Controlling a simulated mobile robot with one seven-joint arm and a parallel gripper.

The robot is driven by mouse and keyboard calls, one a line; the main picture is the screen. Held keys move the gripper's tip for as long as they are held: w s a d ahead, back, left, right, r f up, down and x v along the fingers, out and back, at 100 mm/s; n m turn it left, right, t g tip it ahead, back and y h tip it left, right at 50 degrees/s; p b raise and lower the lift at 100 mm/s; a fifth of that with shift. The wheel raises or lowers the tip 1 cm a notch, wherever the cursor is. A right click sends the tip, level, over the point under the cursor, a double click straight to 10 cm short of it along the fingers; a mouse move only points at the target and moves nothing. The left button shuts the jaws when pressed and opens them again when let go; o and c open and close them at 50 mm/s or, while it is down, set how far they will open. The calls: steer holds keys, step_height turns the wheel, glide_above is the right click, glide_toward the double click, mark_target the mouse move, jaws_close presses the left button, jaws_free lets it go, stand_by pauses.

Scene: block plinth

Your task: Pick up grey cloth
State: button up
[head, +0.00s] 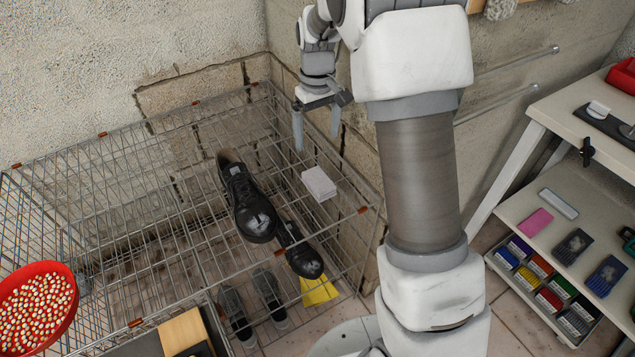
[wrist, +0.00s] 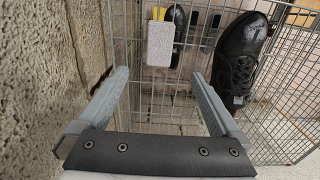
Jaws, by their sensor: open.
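The grey cloth (head: 319,183) looks like a small, pale grey folded rectangle on the wire rack's top, right of the black shoes. In the wrist view the cloth (wrist: 160,44) is just beyond the fingertips, roughly centred between them. My gripper (head: 316,143) is open and empty, with its fingers pointing down behind and above the cloth in the head view. Both fingers also show in the wrist view, where my gripper (wrist: 160,76) has a clear gap to the cloth.
A wire rack (head: 105,136) stands against the walls. Black shoes (head: 247,200) (head: 301,250) lie near the cloth. A yellow object (head: 318,290) and grey shoes (head: 236,314) show lower down. A red bowl (head: 62,277) is at left. A white shelf unit (head: 566,220) stands right.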

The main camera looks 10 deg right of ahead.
steer(key=b, duration=0.3)
glide_above(318, 179)
step_height(318, 179, down, 10)
steer(key=shift+w+f, duration=0.1)
steer(key=shift+w, duration=0.05)
steer(key=f+b, duration=0.1)
steer(key=f, duration=0.4)
steer(key=shift+s+b, duration=0.2)
steer(key=shift+b, duration=0.15)
steer(key=c, duration=1.4)
